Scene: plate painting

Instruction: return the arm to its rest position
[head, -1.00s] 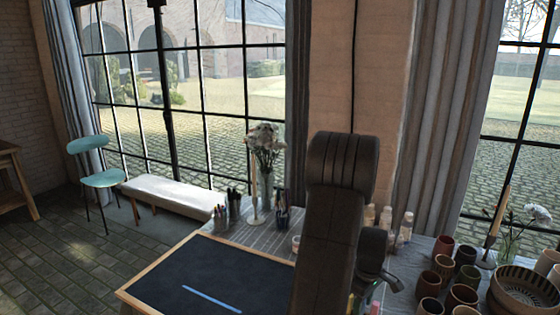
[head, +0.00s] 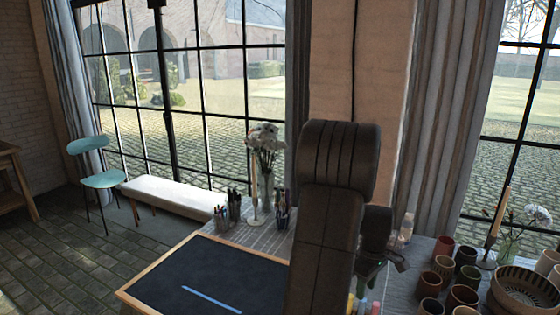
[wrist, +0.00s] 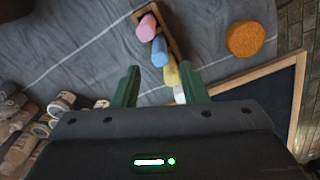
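My gripper (wrist: 160,88) shows in the wrist view with its two green fingers spread apart and nothing between them. Below the fingers, some way off, lie a pink chalk (wrist: 146,27), a blue chalk (wrist: 160,51), a yellow chalk (wrist: 171,74) and a white chalk (wrist: 180,94) in a small wooden holder (wrist: 172,30). In the head view my arm stands up in front of the table, and the fingers are too small to make out clearly. A blue line (head: 211,299) is on the dark framed board (head: 215,270).
Pen cups (head: 283,212) and a flower vase (head: 266,165) stand behind the board. Several clay cups (head: 443,268) and a patterned bowl (head: 524,290) stand at right. An orange round sponge (wrist: 245,39) lies near the chalks. Paint bottles (wrist: 22,128) show at left in the wrist view.

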